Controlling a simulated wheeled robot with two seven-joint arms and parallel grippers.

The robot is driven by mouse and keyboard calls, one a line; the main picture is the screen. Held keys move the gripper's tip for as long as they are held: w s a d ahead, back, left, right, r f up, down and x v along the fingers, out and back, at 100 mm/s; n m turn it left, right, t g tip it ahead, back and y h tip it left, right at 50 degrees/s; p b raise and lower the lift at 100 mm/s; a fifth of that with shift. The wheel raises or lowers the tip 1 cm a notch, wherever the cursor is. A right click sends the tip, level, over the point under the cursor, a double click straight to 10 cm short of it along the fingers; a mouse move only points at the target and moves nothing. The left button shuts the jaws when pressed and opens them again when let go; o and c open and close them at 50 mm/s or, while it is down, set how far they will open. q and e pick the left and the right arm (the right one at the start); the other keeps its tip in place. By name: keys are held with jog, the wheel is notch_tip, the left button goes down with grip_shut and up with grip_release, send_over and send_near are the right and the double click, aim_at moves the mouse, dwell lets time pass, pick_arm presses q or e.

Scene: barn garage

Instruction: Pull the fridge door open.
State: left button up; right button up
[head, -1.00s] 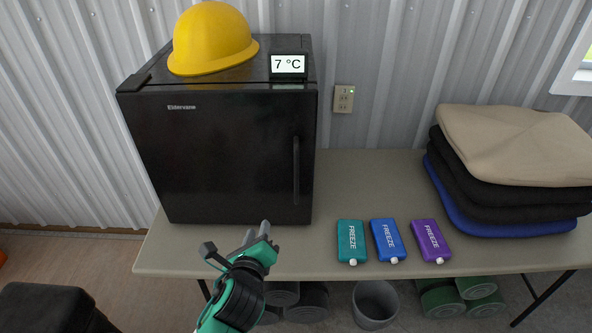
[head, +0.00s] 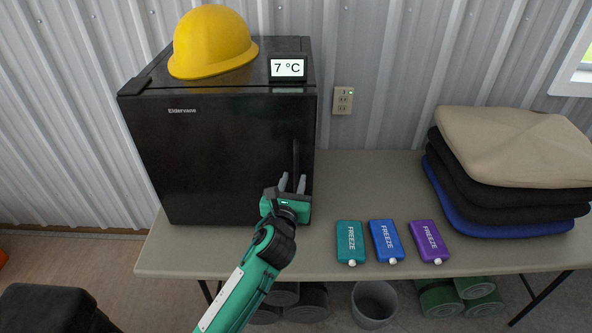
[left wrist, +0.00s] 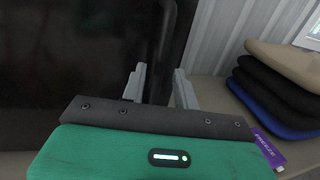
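The black mini fridge (head: 215,150) stands on the table with its door shut. Its vertical dark handle (head: 296,158) is near the right edge of the door. My left gripper (head: 292,184) is open at the lower part of the handle, with a finger to each side of it in the head view. In the left wrist view the two grey fingers (left wrist: 158,88) are apart, and the handle (left wrist: 165,50) rises beyond and between them. I cannot tell whether the fingers touch the handle. My right gripper is not in view.
A yellow hard hat (head: 212,42) and a 7 °C display (head: 287,68) sit on the fridge. Teal, blue and purple freeze packs (head: 386,241) lie on the table (head: 370,185) to the right, with folded cushions (head: 510,165) beyond. A grey bin (head: 375,303) stands below.

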aim_at(295, 174)
pick_arm(q)
jog(key=shift+w+d, duration=0.2)
jog(key=shift+w, duration=0.8)
jog(key=shift+w+d, duration=0.2)
jog(key=shift+w, duration=0.8)
grip_shut()
